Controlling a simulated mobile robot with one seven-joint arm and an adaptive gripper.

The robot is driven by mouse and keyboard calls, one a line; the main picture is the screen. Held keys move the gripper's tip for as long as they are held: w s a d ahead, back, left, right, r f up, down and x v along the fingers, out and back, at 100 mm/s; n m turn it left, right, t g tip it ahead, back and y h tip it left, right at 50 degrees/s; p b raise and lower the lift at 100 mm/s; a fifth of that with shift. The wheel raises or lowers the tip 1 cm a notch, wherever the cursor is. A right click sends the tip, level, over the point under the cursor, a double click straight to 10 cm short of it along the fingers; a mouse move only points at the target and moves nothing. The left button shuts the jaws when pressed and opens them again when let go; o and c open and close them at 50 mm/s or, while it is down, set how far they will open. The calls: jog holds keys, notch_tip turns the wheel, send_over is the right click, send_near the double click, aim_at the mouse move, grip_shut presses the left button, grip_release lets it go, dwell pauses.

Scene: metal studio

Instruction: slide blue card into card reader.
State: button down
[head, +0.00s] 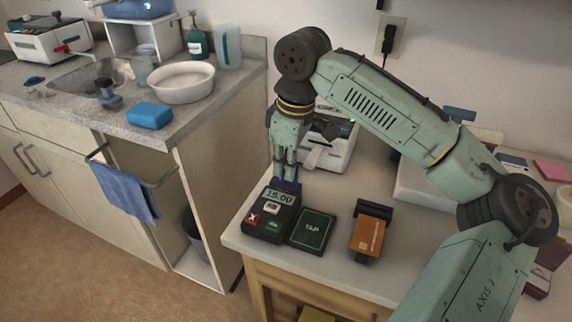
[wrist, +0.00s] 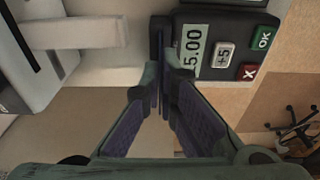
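The card reader (head: 270,214) is a dark terminal near the table's left edge, with a lit screen reading 15.00 and red and green keys. In the wrist view the reader (wrist: 228,45) lies sideways at the top right. My gripper (head: 287,177) points down at the reader's back edge. In the wrist view my gripper (wrist: 161,82) is shut on a thin dark-blue edge, the blue card (wrist: 160,92), seen edge-on. The card's blue (head: 288,185) shows just below the fingertips, at the reader's back end. How far it sits in a slot is hidden.
A black TAP pad (head: 313,231) sits right of the reader. Further right, an orange card (head: 368,236) rests in a black holder (head: 372,210). A white machine (head: 327,150) stands behind my gripper. The counter with the sink is at the left, across a gap.

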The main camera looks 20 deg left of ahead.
jog(key=c, duration=1.7)
grip_release()
jog(key=r, duration=0.4)
jog(key=d+r, duration=0.1)
jog(key=r, duration=0.7)
jog(key=shift+d, duration=0.25)
jog(key=shift+f, duration=0.1)
